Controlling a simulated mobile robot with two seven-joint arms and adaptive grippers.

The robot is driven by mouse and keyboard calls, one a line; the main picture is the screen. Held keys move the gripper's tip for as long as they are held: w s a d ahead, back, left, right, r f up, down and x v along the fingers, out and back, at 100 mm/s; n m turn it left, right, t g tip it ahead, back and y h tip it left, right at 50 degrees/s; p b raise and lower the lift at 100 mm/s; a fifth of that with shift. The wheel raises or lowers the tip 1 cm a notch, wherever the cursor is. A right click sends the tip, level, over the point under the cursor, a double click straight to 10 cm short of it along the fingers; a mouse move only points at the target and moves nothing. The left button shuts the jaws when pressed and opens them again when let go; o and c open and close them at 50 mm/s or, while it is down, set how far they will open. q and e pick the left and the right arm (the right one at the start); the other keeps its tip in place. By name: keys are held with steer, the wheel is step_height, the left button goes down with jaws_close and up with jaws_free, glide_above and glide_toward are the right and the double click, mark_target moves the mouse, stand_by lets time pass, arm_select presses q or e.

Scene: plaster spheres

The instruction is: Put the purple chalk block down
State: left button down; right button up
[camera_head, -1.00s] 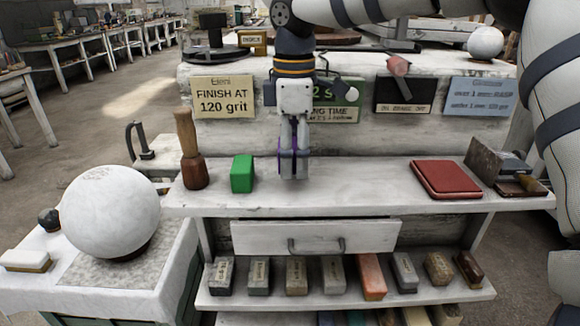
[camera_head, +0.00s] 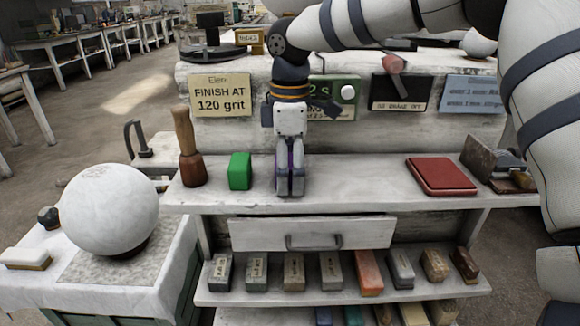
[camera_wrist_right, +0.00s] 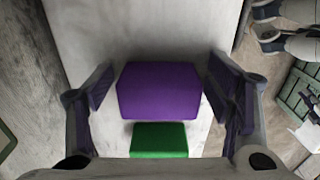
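The purple chalk block (camera_wrist_right: 160,90) shows in the right wrist view over the white shelf, between the fingers of my right gripper (camera_wrist_right: 160,88). Narrow gaps show between the block and both finger pads, so the gripper looks open around it. In the head view my right gripper (camera_head: 290,190) points down at the shelf, right of the green block (camera_head: 240,171). Its fingers hide most of the purple block there, so I cannot tell whether its underside touches the shelf. The green block also shows in the right wrist view (camera_wrist_right: 160,140).
A wooden-handled tool (camera_head: 190,150) stands left of the green block. A red book (camera_head: 441,176) lies farther right on the shelf (camera_head: 355,178), with clear room between it and my gripper. Signs hang behind. A drawer (camera_head: 312,233) and several blocks are below.

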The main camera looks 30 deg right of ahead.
steer(key=shift+w+r+b, duration=0.1)
steer(key=shift+r+b, duration=0.05)
steer(key=shift+b, duration=0.3)
arm_select(q)
steer(key=shift+s+f+g, duration=0.3)
steer(key=shift+s+f, duration=0.2)
steer(key=shift+s, duration=0.05)
arm_select(e)
step_height(320, 180, up, 12)
steer(key=a, duration=0.1)
steer(key=shift+a+r, duration=0.2)
steer(key=shift+a, duration=0.05)
arm_select(q)
steer(key=shift+s, duration=0.1)
arm_select(e)
steer(key=shift+f, duration=0.1)
